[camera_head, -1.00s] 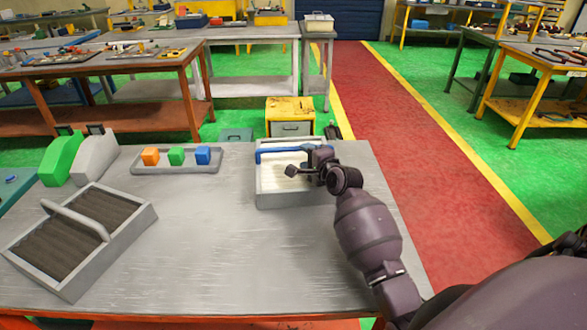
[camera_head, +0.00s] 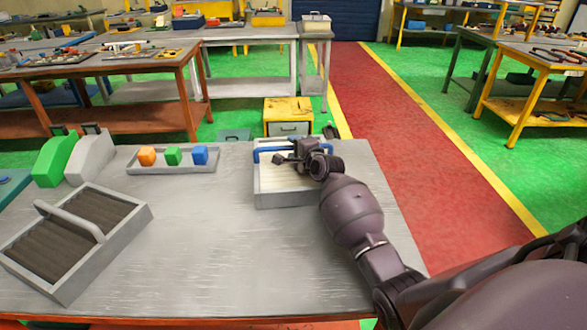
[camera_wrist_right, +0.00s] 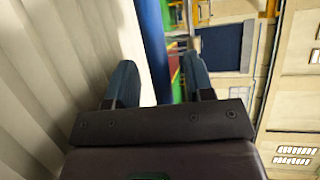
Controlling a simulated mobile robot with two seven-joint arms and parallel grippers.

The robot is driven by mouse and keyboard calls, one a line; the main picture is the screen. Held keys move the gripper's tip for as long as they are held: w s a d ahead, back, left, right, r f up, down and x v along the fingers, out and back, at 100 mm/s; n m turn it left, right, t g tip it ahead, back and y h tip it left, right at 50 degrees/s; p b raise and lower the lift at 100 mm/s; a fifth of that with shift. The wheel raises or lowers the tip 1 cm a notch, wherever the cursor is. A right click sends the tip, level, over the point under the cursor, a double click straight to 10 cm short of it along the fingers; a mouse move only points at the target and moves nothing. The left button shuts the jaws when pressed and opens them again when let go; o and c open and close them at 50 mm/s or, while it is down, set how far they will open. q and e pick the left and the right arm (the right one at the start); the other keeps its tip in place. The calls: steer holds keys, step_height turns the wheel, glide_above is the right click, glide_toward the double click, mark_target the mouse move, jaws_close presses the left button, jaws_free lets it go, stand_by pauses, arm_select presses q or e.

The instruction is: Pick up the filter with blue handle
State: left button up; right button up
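The filter with the blue handle is a pale tray with white pleats (camera_head: 272,178) at the right back of the near table. Its blue handle (camera_head: 264,150) runs across the top at the far side. My right gripper (camera_head: 286,158) is at the handle and hides part of the filter. In the right wrist view its two fingers (camera_wrist_right: 159,80) are apart, with the blue handle (camera_wrist_right: 152,40) between them. The left finger is beside the white pleats (camera_wrist_right: 60,70). Contact between the fingers and handle cannot be made out. My left gripper is out of view.
A grey filter with dark pleats (camera_head: 148,210) lies at the left. A tray (camera_head: 133,165) holds orange, green and blue blocks. Green (camera_head: 55,160) and grey (camera_head: 92,160) rounded pieces stand behind. The table's middle (camera_head: 220,235) is clear.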

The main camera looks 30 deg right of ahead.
jaws_close()
stand_by(1.2)
steer(key=shift+r, duration=0.1)
